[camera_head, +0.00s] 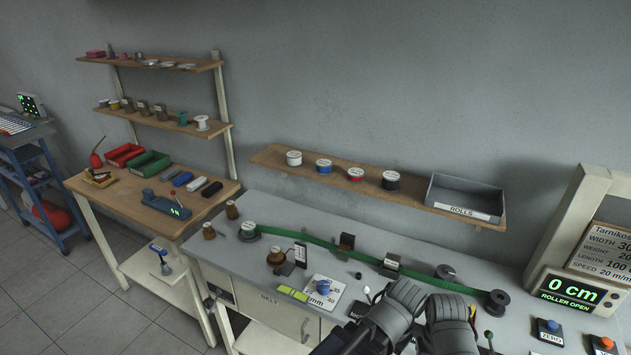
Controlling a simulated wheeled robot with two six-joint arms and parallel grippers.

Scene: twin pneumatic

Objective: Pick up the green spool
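A spool with a white top and green band (249,230) stands at the left end of the grey bench. A long green band (330,245) runs from it to a dark reel (498,301) at the right. I cannot tell for sure that this is the green spool. The shelf spools look white, blue, red and black. My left gripper (393,311) and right gripper (451,325) are side by side at the bottom, over the bench's front. Both are well right of the white-topped spool. Their fingertips are not clear.
A wall shelf (270,158) holds several spools (324,166) and a grey ROLLS bin (463,198). A blue-topped object (323,288) stands on a marked card (335,292). A display (570,292) reads 0 cm, ROLLER OPEN. A wooden workbench (92,186) stands left.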

